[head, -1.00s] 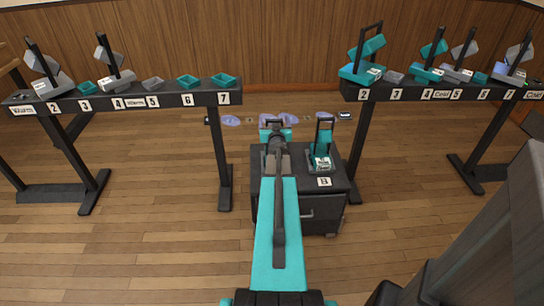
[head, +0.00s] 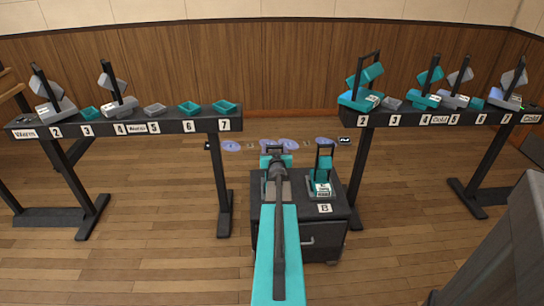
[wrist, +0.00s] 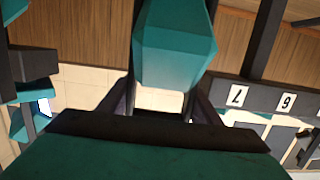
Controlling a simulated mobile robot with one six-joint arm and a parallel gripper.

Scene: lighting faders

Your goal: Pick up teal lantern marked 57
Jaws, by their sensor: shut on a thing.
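My gripper (wrist: 160,112) is shut on a teal lantern (wrist: 174,40), whose faceted teal body and dark frame fill the top middle of the wrist view. In the head view, my gripper (head: 272,158) is over the left part of the dark cabinet, largely hiding the held lantern. No number on it can be read. A second teal lantern (head: 321,188) with a dark upright frame and a white label stands on the right part of the cabinet top. Its label is too small to read.
The dark cabinet (head: 325,232) bears a plate marked B. A left rail (head: 180,126) and a right rail (head: 405,119) hold several grey and teal lanterns and trays at numbered slots. Purple discs (head: 290,145) lie behind the cabinet. Open floor lies left of the cabinet.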

